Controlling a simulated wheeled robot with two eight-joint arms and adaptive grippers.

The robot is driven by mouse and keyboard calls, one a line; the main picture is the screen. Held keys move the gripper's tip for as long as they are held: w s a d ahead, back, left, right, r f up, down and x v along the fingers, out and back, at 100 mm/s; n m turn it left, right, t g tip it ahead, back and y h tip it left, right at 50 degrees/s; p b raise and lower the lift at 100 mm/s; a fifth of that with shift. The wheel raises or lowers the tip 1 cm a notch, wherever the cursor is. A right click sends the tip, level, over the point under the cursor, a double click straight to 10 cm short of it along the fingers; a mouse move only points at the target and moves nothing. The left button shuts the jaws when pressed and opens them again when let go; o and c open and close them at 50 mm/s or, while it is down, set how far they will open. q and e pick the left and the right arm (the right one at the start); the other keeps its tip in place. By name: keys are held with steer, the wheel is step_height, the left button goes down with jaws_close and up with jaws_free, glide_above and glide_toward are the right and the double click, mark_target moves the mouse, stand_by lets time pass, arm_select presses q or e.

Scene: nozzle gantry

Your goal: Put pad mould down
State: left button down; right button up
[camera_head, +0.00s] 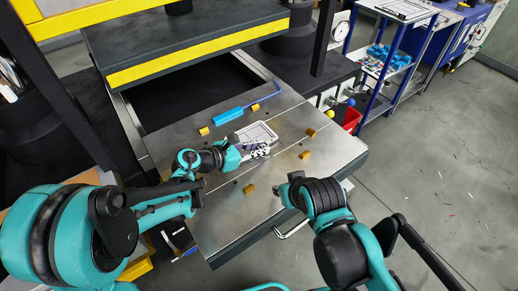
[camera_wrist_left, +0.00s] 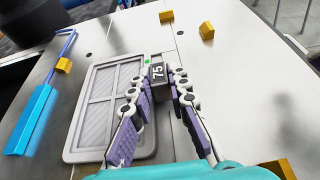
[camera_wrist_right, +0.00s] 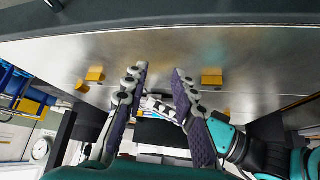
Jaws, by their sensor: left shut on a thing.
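The pad mould (camera_wrist_left: 105,112) is a flat grey rectangular tray with ribbed panels; the head view shows it pale on the steel table (camera_head: 220,215). A dark tab marked 75 (camera_wrist_left: 157,73) is at its right edge, with a green dot beside it. My left gripper (camera_wrist_left: 168,72) has its fingertips closed at this tab, on the mould's right side; it also shows in the head view (camera_head: 262,149). The mould lies flat at or just above the table; I cannot tell if it touches. My right gripper (camera_wrist_right: 155,72) is open, fingers apart with nothing between them.
A blue tool (camera_head: 229,115) with a bent rod lies beyond the mould. Several yellow blocks are spread on the table, including one at the right (camera_head: 304,155) and one in front (camera_head: 249,189). A yellow-edged press plate (camera_head: 190,52) overhangs the back. Bare steel lies around the mould.

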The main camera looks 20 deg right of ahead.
arm_select(q)
steer(key=shift+f, duration=0.15)
arm_select(e)
steer(key=shift+f, duration=0.15)
arm_select(q)
steer(key=c, duration=1.5)
jaws_free()
steer(key=shift+o, duration=0.2)
